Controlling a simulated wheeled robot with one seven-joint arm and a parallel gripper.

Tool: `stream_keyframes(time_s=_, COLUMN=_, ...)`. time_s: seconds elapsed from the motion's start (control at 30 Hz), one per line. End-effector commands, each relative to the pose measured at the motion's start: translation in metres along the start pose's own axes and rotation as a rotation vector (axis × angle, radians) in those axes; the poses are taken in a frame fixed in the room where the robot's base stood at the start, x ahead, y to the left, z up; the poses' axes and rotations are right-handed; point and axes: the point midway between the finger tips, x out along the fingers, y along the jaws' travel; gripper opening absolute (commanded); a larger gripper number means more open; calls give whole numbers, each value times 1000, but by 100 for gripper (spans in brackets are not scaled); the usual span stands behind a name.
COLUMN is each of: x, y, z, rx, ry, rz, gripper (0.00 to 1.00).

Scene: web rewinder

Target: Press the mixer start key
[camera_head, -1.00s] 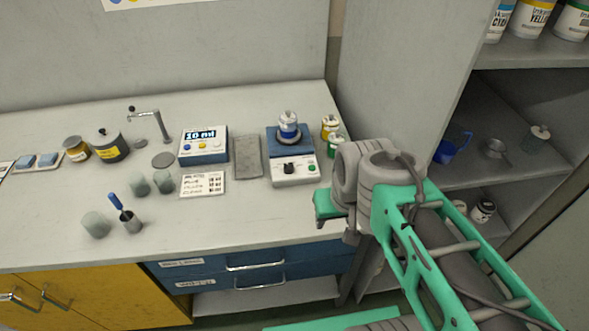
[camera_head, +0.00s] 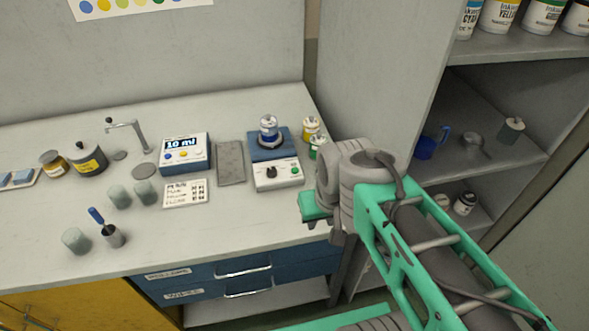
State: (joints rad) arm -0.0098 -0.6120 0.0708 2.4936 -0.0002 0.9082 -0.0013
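The mixer (camera_head: 262,180) stands near the right end of the counter. It has a blue top, a pale front panel with a dark knob (camera_head: 271,172) and a small green key (camera_head: 295,170) at the panel's right. A small blue-banded jar (camera_head: 268,129) sits on its top. My gripper (camera_head: 314,207) shows as a green piece at the end of my grey wrist, at the counter's right front edge. It appears below and right of the mixer in the picture, apart from the green key. Its fingertips are not clearly visible, so its opening cannot be told.
A blue dispenser (camera_head: 184,154) reading "10 ml", a grey pad (camera_head: 230,163) and a label card (camera_head: 186,193) lie left of the mixer. Yellow (camera_head: 311,128) and green (camera_head: 317,146) jars stand close to its right. An open shelf unit (camera_head: 497,59) stands at right.

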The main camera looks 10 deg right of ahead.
Motion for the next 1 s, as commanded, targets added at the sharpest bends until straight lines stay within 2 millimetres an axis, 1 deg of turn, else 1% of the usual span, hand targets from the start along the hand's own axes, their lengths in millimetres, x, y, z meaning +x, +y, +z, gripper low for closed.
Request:
stream_keyframes(time_s=0.03, x=0, y=0, z=0, rx=0, ry=0, rz=0, gripper=24)
stream_keyframes(time_s=0.33, x=0, y=0, z=0, rx=0, ry=0, rz=0, gripper=0)
stream_keyframes(time_s=1.0, x=0, y=0, z=0, rx=0, ry=0, rz=0, gripper=0)
